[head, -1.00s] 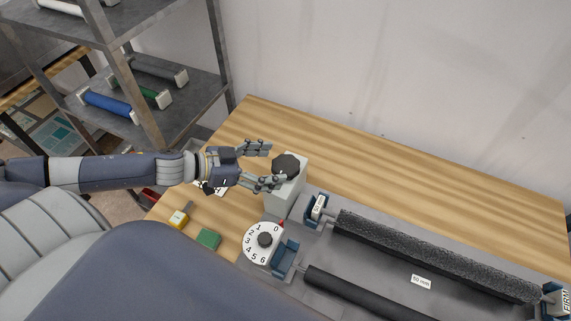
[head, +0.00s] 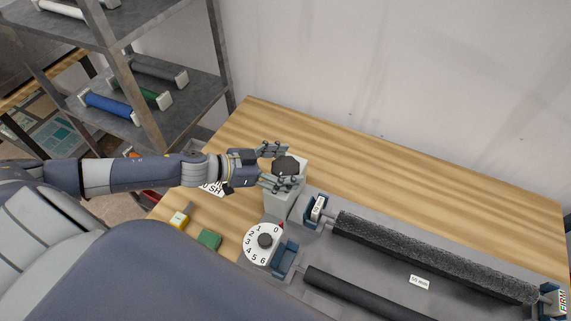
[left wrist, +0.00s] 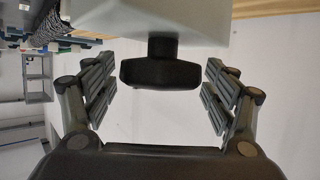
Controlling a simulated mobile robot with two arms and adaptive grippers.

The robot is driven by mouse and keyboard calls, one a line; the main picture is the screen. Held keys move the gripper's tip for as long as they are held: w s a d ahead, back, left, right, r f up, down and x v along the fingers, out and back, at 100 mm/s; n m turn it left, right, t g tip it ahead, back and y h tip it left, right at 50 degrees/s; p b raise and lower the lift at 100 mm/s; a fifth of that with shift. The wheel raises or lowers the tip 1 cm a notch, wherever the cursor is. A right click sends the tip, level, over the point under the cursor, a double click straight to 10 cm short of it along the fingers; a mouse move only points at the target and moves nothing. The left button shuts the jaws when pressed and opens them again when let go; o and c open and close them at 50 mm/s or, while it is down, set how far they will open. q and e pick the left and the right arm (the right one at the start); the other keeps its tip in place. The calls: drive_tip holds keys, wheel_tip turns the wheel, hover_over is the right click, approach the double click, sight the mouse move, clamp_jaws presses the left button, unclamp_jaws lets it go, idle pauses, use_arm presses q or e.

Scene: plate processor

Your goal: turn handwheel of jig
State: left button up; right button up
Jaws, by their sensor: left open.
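The jig's black handwheel (head: 286,165) sits on top of a light grey block (head: 280,205) at the left end of the jig. My left gripper (head: 279,167) is open, with one finger on each side of the handwheel. In the left wrist view the handwheel (left wrist: 160,72) hangs on a short stem from the block (left wrist: 150,18), between the spread fingers, with clear gaps on both sides. I cannot see any contact. The white numbered dial (head: 263,244) with a black centre knob lies in front of the block. My right gripper is not in view.
A dark textured roller (head: 435,255) and a smooth black roller (head: 375,295) lie on the jig to the right, in blue holders. A green block (head: 209,239) and a yellow item (head: 179,219) lie on the wooden table. A metal shelf (head: 180,95) with rollers stands at left.

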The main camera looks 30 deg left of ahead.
use_arm(q)
drive_tip(key=c, duration=1.1)
drive_tip(key=shift+m+g, duration=0.3)
